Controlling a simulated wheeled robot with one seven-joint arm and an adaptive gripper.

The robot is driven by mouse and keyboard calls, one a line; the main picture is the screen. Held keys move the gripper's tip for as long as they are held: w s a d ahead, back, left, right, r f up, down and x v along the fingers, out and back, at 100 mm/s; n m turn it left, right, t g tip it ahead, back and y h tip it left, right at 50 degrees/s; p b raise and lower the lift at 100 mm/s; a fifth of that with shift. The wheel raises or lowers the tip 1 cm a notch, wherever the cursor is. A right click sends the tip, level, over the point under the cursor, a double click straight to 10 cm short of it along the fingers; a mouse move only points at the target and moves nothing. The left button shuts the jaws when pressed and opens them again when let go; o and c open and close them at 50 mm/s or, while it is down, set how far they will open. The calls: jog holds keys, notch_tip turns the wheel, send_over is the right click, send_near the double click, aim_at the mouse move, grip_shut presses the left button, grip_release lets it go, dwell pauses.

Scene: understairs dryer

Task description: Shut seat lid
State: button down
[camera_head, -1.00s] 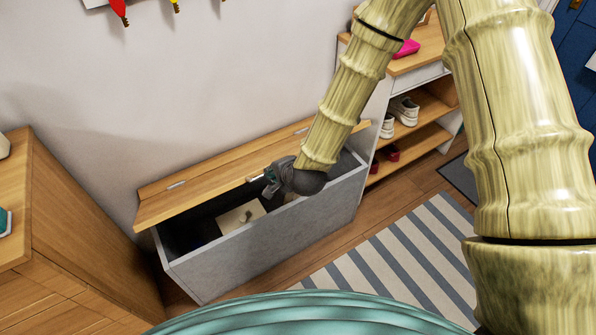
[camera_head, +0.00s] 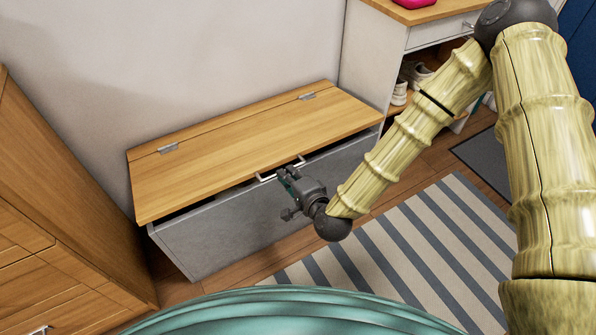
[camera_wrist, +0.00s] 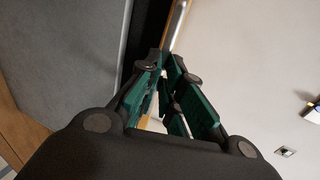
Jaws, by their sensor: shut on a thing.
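The wooden seat lid (camera_head: 250,142) lies almost level over the grey storage bench (camera_head: 222,226). A dark gap shows between the lid's front edge and the bench's rim, so the lid is slightly raised. A pale bar handle (camera_head: 267,178) is on the lid's front edge. My gripper (camera_head: 287,176) is at this handle, in front of the bench. In the wrist view the green fingers of my gripper (camera_wrist: 172,98) are closed around a pale piece of the handle, mostly hidden by the fingers. The bench's grey front (camera_wrist: 70,55) is at the left there.
A wooden cabinet (camera_head: 60,190) stands close at the left of the bench. A shoe shelf (camera_head: 372,55) with white shoes (camera_head: 412,78) stands at the right. A striped rug (camera_head: 420,235) lies on the floor in front. The wall is directly behind the bench.

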notch_tip(320, 180, down, 8)
jog(key=t+b, duration=0.1)
jog(key=b, duration=0.4)
jog(key=shift+s+f+y, duration=0.25)
jog(key=shift+y, duration=0.15)
jog(key=shift+d+f, duration=0.15)
jog(key=shift+f, duration=0.1)
jog(key=c, duration=1.8)
grip_release()
jog(key=shift+o, duration=1.4)
jog(key=shift+f, duration=0.25)
jog(key=shift+r, duration=0.1)
